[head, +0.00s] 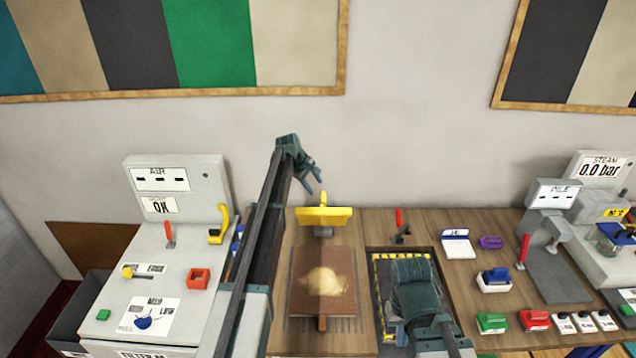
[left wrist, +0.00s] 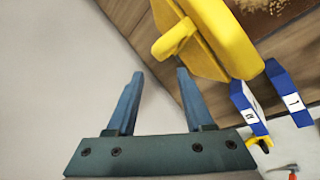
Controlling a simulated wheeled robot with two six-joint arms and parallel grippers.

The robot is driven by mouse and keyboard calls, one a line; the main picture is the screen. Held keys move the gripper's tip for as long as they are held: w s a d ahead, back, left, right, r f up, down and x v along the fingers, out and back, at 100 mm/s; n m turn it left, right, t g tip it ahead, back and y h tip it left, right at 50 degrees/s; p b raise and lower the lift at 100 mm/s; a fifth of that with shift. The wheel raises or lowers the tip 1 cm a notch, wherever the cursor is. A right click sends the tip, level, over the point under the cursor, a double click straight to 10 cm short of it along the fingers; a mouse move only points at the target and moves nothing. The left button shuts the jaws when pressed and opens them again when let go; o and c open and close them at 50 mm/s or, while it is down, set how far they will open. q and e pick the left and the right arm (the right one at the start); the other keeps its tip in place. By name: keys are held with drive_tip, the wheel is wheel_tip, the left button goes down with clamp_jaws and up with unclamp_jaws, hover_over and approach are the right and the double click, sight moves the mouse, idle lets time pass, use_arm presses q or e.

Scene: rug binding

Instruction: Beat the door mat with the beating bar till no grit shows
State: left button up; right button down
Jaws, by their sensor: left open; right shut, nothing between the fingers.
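The door mat (head: 305,306) is a brown rectangle on the wooden bench, with a heap of sandy grit (head: 326,281) in its middle. The beating bar (head: 324,216), a yellow bar with an upright handle, stands just behind the mat. My left gripper (head: 314,187) is open and empty, above and slightly left of the handle. In the left wrist view the bar (left wrist: 235,40) lies past the open fingers (left wrist: 155,72), with its handle end nearest and nothing between them. My right gripper (head: 402,333) is low over the bench, right of the mat; its fingers are mostly hidden.
A grey machine (head: 165,240) with levers and buttons stands left. Right of the mat is a recess edged in yellow and black (head: 385,256), partly covered by my right arm. Farther right are a white box (head: 457,244), green and red blocks (head: 491,322) and a steam unit (head: 600,168).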

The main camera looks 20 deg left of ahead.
use_arm(q)
drive_tip(key=p+v, duration=0.1)
drive_tip(key=v, duration=0.1)
drive_tip(key=shift+s+a+r, duration=0.1)
drive_tip(key=shift+s+r, duration=0.05)
drive_tip(key=shift+r, duration=0.2)
use_arm(e)
wheel_tip(320, 180, up, 3)
drive_tip(key=shift+f, duration=0.2)
